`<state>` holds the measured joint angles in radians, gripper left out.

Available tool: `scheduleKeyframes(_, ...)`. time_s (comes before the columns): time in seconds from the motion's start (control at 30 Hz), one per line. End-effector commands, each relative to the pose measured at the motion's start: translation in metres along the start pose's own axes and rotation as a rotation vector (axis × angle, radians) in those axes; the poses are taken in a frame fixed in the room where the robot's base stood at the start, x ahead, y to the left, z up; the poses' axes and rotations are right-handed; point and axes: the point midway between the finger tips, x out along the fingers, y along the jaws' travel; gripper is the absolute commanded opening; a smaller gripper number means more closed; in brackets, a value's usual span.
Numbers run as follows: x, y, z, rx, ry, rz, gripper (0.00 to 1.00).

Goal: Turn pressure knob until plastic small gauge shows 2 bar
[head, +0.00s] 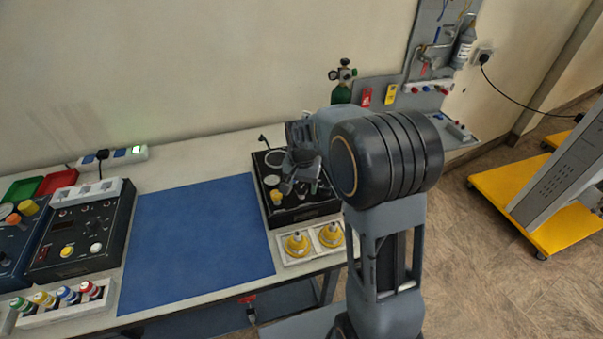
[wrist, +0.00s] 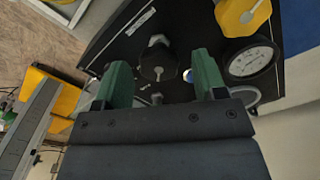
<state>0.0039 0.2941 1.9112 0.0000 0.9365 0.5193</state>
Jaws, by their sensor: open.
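A black panel (head: 308,211) lies on the bench, and my gripper (head: 300,180) is over it in the head view. In the wrist view, my gripper (wrist: 161,72) is open, with one green finger on each side of a dark knob (wrist: 158,63) on the panel. I cannot tell whether the fingers touch it. A round white-faced gauge (wrist: 250,61) sits right of the right finger; its reading is too small to tell. A yellow knob (wrist: 242,14) is above that gauge. It also shows in the head view (head: 277,196). I cannot tell which knob sets the pressure.
A white tray with two yellow-capped items (head: 297,244) stands in front of the panel. A blue mat (head: 195,240) lies to its left, clear. Another control box (head: 85,235) is at the far left. A green cylinder (head: 341,94) stands behind.

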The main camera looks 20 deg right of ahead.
Motion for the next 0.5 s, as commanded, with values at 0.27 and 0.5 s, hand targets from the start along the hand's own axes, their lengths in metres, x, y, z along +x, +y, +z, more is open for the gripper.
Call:
scheduleKeyframes(0.27,-0.048,-0.001,-0.001,0.0,0.006,-0.003,0.65)
scheduleKeyframes(0.5,-0.095,0.0,-0.001,0.0,0.005,-0.003,0.65)
